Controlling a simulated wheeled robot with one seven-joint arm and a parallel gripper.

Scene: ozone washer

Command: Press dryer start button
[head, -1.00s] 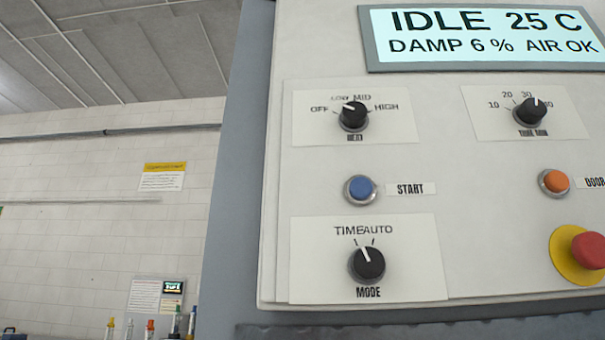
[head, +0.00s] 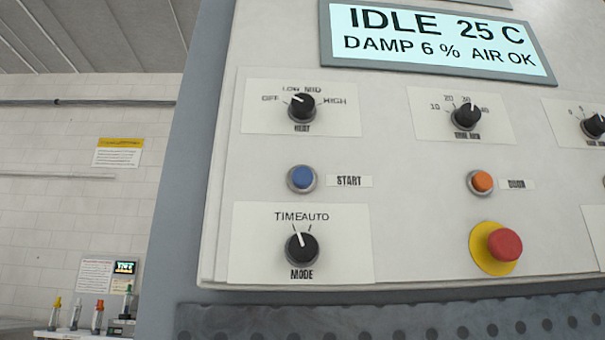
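The dryer start button (head: 302,178) is a round blue button in a metal ring, in the left part of the control panel (head: 390,215) in the head view. A label reading START (head: 349,181) is just right of it. The display (head: 440,42) above reads IDLE 25 C, DAMP 6 %, AIR OK. My gripper is not in view, and nothing covers the button.
A heat knob (head: 302,107) is above the button and a mode knob (head: 302,249) below. To the right are a time knob (head: 467,116), an orange door button (head: 482,182) and a red mushroom button (head: 504,245). A perforated strip (head: 380,322) runs below.

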